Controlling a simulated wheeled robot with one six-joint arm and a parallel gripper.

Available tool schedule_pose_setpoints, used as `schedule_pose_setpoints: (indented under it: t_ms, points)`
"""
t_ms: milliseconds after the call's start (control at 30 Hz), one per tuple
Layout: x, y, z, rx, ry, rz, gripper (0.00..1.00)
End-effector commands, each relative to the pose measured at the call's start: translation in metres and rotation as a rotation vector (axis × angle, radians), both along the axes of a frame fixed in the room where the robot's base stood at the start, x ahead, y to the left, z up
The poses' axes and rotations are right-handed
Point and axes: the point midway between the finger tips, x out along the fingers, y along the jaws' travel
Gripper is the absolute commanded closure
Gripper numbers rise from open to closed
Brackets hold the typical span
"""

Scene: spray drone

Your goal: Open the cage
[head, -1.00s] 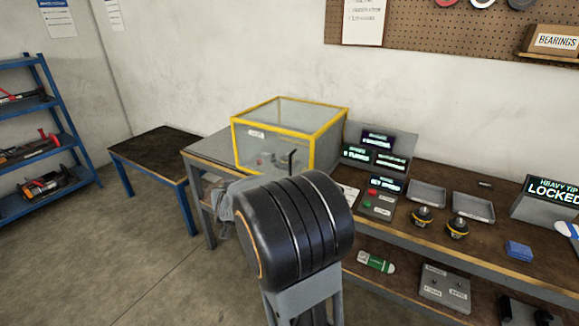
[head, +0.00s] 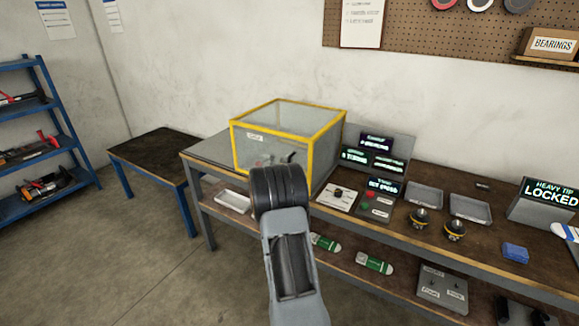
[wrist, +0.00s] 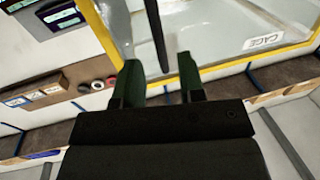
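The cage (head: 237,150) is a clear-walled box with yellow edges on the bench, and it looks closed. Its front panel with the CAGE label (wrist: 263,41) and yellow frame shows close up in the wrist view. A dark bar handle (wrist: 157,32) stands out from this panel. My gripper (wrist: 160,66) is open, with one dark green fingertip on each side of the handle's end. I cannot tell whether either finger touches it. In the head view my own arm hides most of the gripper and handle. Small items inside the cage are partly seen.
The bench (head: 385,230) carries a control box with red and green buttons (head: 376,203), grey trays (head: 425,196) and a LOCKED display (head: 548,194) right of the cage. A low table (head: 150,150) stands left. Open floor lies at front left.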

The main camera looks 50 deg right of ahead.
Motion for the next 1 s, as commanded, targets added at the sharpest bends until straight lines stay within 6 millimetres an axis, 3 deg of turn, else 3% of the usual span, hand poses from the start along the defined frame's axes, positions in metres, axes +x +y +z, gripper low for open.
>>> schedule_pose_setpoints:
  t_ms: [300, 800, 1000]
  points:
    - [0.019, -0.039, 0.001, 0.0, 0.0, 0.001, 0.64]
    - [0.023, -0.048, 0.0, 0.001, 0.0, 0.002, 0.64]
    - [0.023, -0.048, 0.0, 0.001, 0.0, 0.002, 0.82]
